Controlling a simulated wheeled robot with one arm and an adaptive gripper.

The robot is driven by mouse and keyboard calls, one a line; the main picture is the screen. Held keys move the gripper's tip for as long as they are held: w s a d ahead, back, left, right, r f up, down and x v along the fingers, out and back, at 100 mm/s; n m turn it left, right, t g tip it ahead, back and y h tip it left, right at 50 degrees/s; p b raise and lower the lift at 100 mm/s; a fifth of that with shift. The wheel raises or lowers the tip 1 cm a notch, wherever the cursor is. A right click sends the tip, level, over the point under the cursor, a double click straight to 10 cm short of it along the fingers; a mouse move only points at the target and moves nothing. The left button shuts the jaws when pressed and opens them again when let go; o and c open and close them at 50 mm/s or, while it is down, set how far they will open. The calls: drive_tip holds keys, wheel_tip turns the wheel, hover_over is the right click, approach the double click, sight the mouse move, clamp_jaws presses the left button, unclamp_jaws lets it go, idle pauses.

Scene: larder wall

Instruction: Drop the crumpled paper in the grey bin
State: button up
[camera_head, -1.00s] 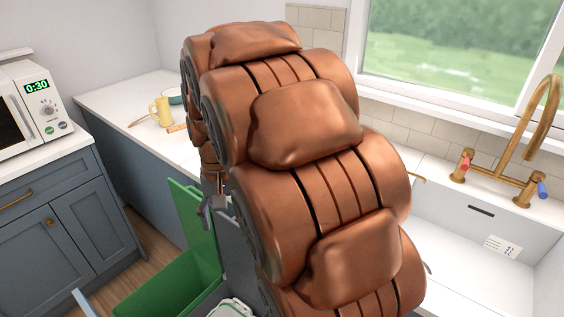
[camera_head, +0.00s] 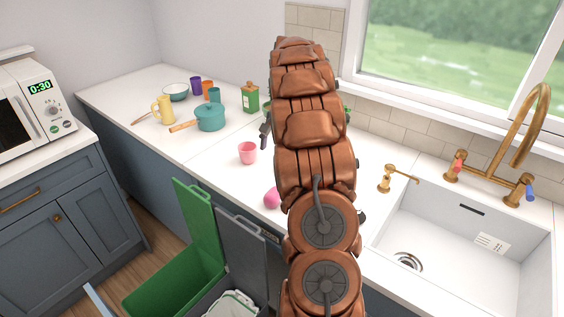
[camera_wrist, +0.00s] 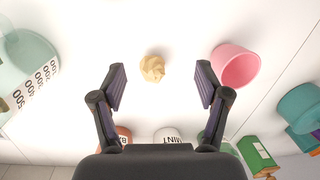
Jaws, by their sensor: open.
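The crumpled paper (camera_wrist: 152,68) is a small yellowish ball on the white counter in the wrist view. My gripper (camera_wrist: 161,82) is open and empty, its fingers spread to the left and right of the paper in the picture, and not touching it. In the head view my arm hides the paper and most of the gripper. The grey bin (camera_head: 206,302) is at the bottom of the head view, with its grey lid (camera_head: 243,252) raised and a white liner inside.
The green bin (camera_head: 165,285) stands open left of the grey one. A pink cup (camera_wrist: 236,65) is close right of the paper. A measuring jug (camera_wrist: 30,65) is at left, and labelled canisters (camera_wrist: 168,135) are near the fingers. The sink (camera_head: 455,240) is at right.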

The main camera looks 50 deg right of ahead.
drive_tip(key=shift+m, duration=0.6)
drive_tip(key=d, duration=0.2)
drive_tip(key=d+f, duration=0.1)
drive_tip(key=d, duration=0.1)
drive_tip(key=shift+d+p, duration=0.2)
drive_tip(key=shift+p, duration=0.15)
drive_tip(key=shift+w+a+f+p, duration=0.15)
drive_tip(key=shift+f+p, duration=0.85)
drive_tip(key=shift+f, duration=0.9)
drive_tip(key=shift+w+a+f+p, duration=0.15)
drive_tip(key=shift+f+p, duration=0.3)
drive_tip(key=shift+f, duration=0.55)
drive_tip(key=shift+w+f+p, duration=0.15)
drive_tip(key=shift+f+p, duration=0.3)
drive_tip(key=shift+f, duration=0.5)
drive_tip(key=c, duration=0.8)
drive_tip(key=shift+c, duration=0.2)
